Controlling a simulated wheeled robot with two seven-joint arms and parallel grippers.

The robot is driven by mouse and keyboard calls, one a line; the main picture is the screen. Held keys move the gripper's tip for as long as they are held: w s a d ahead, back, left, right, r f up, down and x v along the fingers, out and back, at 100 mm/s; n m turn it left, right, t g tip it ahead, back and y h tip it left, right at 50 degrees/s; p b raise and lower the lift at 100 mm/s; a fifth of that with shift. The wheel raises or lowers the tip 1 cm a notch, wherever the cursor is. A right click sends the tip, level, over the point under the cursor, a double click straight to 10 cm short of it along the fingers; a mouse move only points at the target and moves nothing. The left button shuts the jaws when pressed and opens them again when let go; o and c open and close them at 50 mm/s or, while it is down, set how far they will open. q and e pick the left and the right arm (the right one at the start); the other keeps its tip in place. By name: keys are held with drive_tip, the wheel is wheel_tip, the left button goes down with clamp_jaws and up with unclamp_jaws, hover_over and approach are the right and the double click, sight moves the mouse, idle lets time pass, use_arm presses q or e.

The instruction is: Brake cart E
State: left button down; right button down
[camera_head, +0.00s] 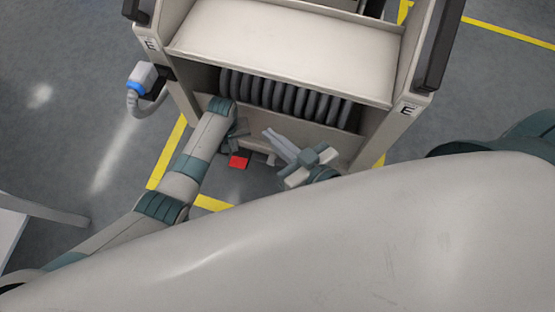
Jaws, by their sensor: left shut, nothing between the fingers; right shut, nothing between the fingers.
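Cart E (285,45) stands ahead, with "E" labels on both front posts. A red pedal (239,161) shows low at its front, left of centre. A small pale tab (271,159) shows to its right. My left gripper (238,136) is just above the red pedal, partly hidden by my own wrist; it is shut and empty. I cannot tell whether it touches the pedal. My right gripper (268,133) is shut and empty, in front of the cart's lower opening, right of the red pedal. Its arm is mostly hidden behind my pale body.
A row of dark grey coils (285,92) sits under the cart's top shelf. A grey-blue connector with a cable (143,77) hangs on the cart's left post. Yellow floor lines (166,158) surround the cart.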

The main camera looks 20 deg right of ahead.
use_arm(q)
drive_tip(key=shift+r+p, duration=0.6)
use_arm(e)
drive_tip(key=shift+s+d+f+g+h, duration=0.15)
drive_tip(key=shift+s+d+f+g, duration=0.2)
drive_tip(key=shift+f, duration=0.3)
drive_tip(key=shift+s+d+f+g+h, duration=0.2)
drive_tip(key=shift+s+f+g, duration=0.2)
drive_tip(key=shift+f+g, duration=0.25)
drive_tip(key=shift+s+d+f+g+h, duration=0.2)
drive_tip(key=shift+s+f+g, duration=0.2)
drive_tip(key=shift+f, duration=0.3)
